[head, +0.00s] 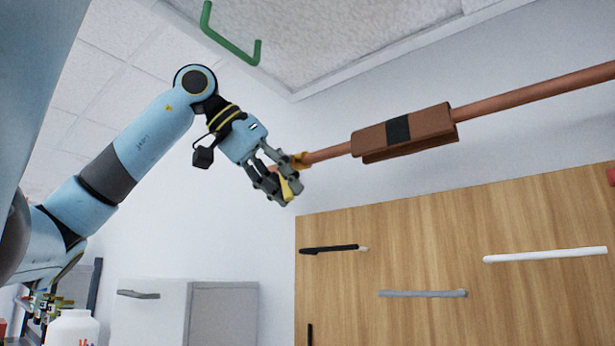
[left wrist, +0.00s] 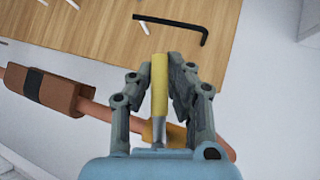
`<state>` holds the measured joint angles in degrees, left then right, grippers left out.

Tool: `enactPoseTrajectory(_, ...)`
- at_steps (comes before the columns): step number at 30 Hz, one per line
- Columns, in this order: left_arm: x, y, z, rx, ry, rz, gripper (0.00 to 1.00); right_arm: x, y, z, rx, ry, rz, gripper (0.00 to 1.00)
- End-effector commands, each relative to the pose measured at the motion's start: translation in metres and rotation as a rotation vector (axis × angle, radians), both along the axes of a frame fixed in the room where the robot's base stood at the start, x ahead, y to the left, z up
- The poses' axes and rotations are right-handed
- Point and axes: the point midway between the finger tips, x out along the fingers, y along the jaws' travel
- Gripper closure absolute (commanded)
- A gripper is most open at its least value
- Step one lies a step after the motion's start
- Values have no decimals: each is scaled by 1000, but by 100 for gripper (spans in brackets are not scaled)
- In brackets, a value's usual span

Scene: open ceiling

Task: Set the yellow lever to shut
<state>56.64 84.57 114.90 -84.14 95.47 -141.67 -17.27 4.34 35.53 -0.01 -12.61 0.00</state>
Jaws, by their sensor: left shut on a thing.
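The yellow lever (head: 287,188) is at the left end of a copper pipe (head: 330,153) in the head view. In the left wrist view the lever (left wrist: 159,85) stands between the fingers and points away from the pipe (left wrist: 100,115), roughly crosswise to it. My left gripper (head: 284,185) is shut on the lever; it also shows in the left wrist view (left wrist: 160,88). The fingers hide part of the lever and its valve body (head: 300,160). My right gripper is not in view.
A brown block with a black band (head: 398,130) surrounds the pipe to the right. A wooden board (head: 420,260) with several rods is below. A green handle (head: 232,45) hangs above. A grey cabinet (head: 222,310) stands lower left.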

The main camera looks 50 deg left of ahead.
Motion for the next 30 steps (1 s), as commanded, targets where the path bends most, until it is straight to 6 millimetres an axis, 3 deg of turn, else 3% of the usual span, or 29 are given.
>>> enactPoseTrajectory(12, -10, 11, -2, 200, 52, 0, 100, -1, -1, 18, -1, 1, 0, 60)
enactPoseTrajectory(30, -11, 16, -1, 271, 63, 3, 100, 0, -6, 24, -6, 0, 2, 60)
